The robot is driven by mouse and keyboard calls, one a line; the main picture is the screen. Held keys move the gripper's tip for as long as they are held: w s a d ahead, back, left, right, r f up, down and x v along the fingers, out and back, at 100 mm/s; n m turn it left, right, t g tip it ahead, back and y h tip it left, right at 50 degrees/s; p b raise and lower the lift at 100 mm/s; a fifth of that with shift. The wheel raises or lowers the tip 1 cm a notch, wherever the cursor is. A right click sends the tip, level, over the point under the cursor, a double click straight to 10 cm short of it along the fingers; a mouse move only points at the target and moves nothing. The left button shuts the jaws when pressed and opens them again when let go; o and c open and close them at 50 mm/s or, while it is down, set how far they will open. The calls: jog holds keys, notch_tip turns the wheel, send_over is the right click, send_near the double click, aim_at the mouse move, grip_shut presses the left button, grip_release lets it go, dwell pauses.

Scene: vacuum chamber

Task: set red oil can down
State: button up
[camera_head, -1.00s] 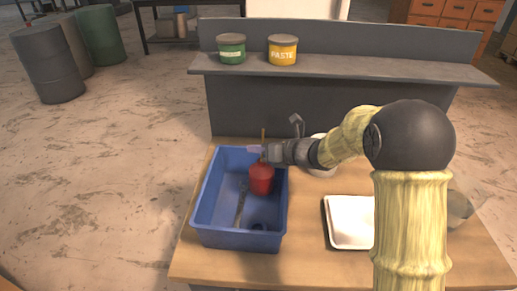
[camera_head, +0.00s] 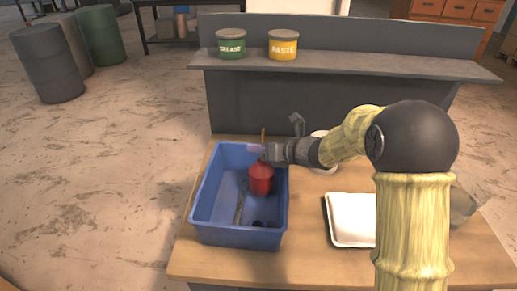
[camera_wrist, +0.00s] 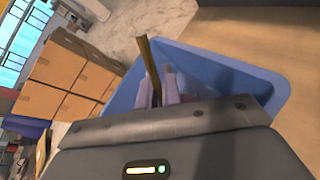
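The red oil can (camera_head: 261,179) is upright inside the blue bin (camera_head: 204,190), near its right wall. Its thin brown spout points up past my gripper (camera_head: 259,149). In the wrist view the spout (camera_wrist: 146,58) rises between the pale fingers of my gripper (camera_wrist: 160,85), which sit close on both sides of it. My gripper appears shut on the can's upper part. The can's body is hidden in the wrist view. I cannot tell whether its base touches the bin floor.
Another thin dark item (camera_head: 240,203) lies in the bin. A white tray (camera_head: 350,219) is on the wooden table (camera_head: 305,256) to the right. A green grease tin (camera_head: 231,44) and a yellow paste tin (camera_head: 283,45) stand on the shelf behind.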

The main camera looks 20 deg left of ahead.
jog(key=o, duration=0.4)
jog(key=shift+o, duration=0.2)
jog(key=shift+r, duration=0.1)
jog(key=shift+r+p, duration=0.6)
jog(key=shift+p, duration=0.25)
jog(key=b+v, duration=0.1)
jog(key=v, duration=1.1)
jog(key=shift+f, duration=0.1)
